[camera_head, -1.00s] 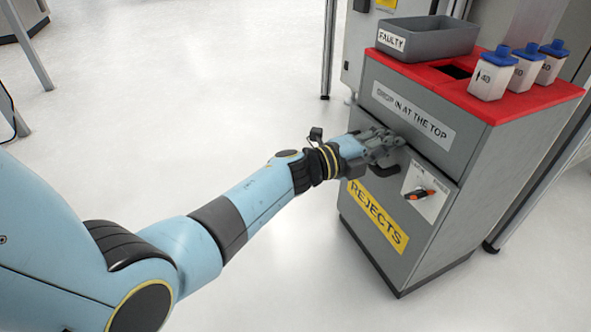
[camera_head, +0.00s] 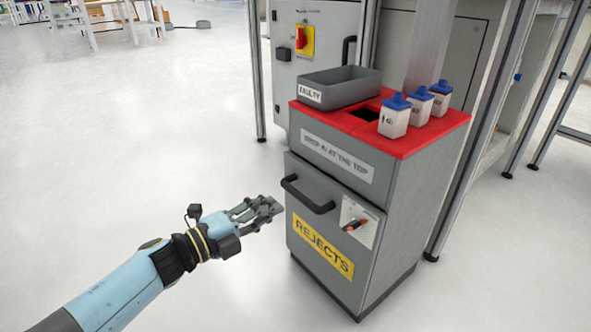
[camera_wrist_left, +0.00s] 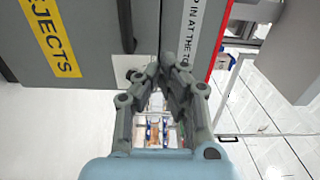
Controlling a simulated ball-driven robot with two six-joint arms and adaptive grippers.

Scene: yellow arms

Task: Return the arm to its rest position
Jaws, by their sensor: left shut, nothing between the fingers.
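My left arm is light blue and comes in from the lower left in the head view. My left gripper (camera_head: 268,211) is shut and empty, in the air to the left of the grey rejects cabinet (camera_head: 400,215). It is apart from the black handle (camera_head: 308,195) on the cabinet's front. In the left wrist view the gripper (camera_wrist_left: 163,72) also shows shut, with the yellow REJECTS label (camera_wrist_left: 50,35) beyond it. My right gripper is not in view.
A grey FAULTY bin (camera_head: 340,88) and several white bottles with blue caps (camera_head: 394,116) stand on the cabinet's red top (camera_head: 430,138). A rotary latch (camera_head: 356,225) sits on its front. A grey switch cabinet (camera_head: 310,60) stands behind. The floor (camera_head: 150,130) at left is clear.

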